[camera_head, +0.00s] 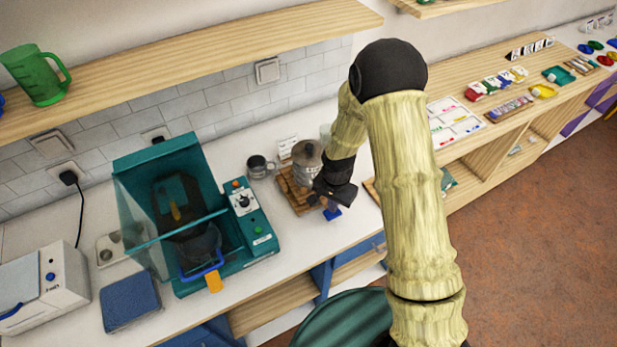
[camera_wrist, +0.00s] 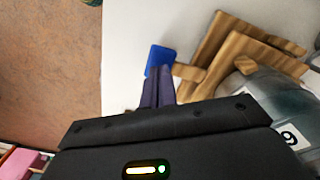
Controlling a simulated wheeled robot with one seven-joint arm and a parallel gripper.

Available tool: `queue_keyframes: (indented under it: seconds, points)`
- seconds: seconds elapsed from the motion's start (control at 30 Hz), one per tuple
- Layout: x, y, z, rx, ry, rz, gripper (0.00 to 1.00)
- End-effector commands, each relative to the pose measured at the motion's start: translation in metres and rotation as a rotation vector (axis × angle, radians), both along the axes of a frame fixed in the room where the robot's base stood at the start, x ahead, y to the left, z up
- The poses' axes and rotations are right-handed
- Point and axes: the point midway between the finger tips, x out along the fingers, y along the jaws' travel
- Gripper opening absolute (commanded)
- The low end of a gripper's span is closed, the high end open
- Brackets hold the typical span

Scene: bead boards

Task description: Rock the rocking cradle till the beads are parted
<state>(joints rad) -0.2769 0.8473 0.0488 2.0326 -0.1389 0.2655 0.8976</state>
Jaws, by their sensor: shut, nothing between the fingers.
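A wooden slatted stand, which looks like the rocking cradle (camera_head: 290,196), is on the white counter; it also shows in the wrist view (camera_wrist: 222,52). A grey vessel (camera_head: 306,160) with a dark knob on top sits on it; in the wrist view this vessel (camera_wrist: 268,95) bears a label with a 9. A blue pad (camera_head: 333,214) is at its front near a short wooden bar; the pad also shows in the wrist view (camera_wrist: 160,56). My gripper (camera_head: 331,204) is shut and empty, fingertips right at the blue pad (camera_wrist: 161,70); contact is unclear. I cannot make out beads.
A teal machine (camera_head: 262,225) with a raised clear lid stands left of the stand. A blue mat (camera_head: 130,300) and a white device (camera_head: 38,290) are further left. A small jar (camera_head: 258,166) is close by. The counter's front edge is near my gripper.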

Motion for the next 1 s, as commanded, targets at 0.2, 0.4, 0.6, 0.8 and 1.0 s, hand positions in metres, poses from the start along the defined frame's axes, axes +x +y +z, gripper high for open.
queue_keyframes:
  seconds: [0.2, 0.4, 0.6, 0.8, 1.0]
  points:
    - [0.000, 0.000, 0.007, 0.000, 0.000, -0.001, 0.00]
    - [0.000, 0.001, 0.007, 0.000, 0.000, 0.002, 0.00]
    - [-0.001, 0.002, -0.003, 0.000, 0.000, 0.005, 0.00]
    - [0.000, 0.002, -0.014, 0.000, 0.000, 0.004, 0.00]
    - [0.000, 0.001, -0.025, 0.000, -0.001, 0.003, 0.00]
